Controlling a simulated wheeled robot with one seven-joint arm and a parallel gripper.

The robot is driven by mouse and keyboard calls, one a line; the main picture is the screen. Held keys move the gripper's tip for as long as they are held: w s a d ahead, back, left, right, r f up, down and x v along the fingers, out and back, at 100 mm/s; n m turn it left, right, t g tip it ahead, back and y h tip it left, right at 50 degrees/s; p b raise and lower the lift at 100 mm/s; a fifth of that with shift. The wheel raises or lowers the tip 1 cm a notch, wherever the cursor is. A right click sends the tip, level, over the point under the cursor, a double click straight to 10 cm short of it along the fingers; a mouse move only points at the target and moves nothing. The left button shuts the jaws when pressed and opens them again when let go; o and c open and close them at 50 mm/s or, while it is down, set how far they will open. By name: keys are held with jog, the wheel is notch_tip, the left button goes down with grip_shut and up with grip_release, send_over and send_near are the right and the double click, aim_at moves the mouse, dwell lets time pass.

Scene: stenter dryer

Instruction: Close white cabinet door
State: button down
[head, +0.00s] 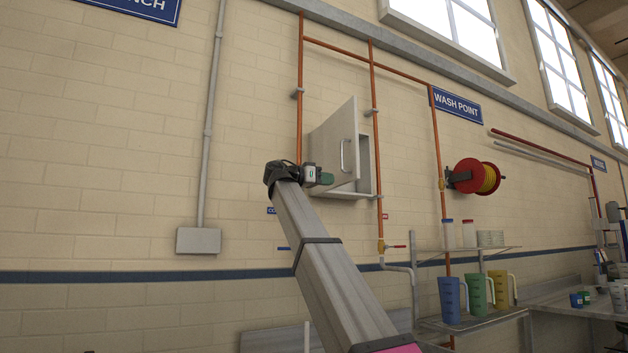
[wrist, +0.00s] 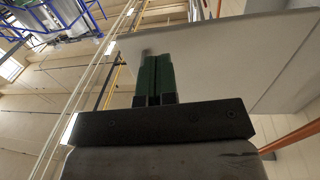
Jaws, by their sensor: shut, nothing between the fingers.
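The white cabinet (head: 366,165) hangs on the brick wall between copper pipes in the head view. Its door (head: 335,146) stands open, swung out from the wall, with a metal handle (head: 343,156) on its face. My gripper (head: 328,179) is at the lower left of the door. In the wrist view its green fingers (wrist: 154,79) are together and hold nothing, with a large pale panel (wrist: 225,60), apparently the door, close behind them. I cannot tell whether the fingers touch it. Most of the cabinet's inside is hidden behind the door.
Copper pipes (head: 374,90) run beside the cabinet. A red hose reel (head: 472,177) is on the wall to the right. A shelf (head: 470,322) with coloured jugs (head: 450,299) stands below right. The wall to the left is mostly bare, with a grey conduit (head: 209,120) and box (head: 198,241).

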aim_at(347, 181)
jog(key=shift+x, duration=2.55)
jog(key=shift+w, duration=0.1)
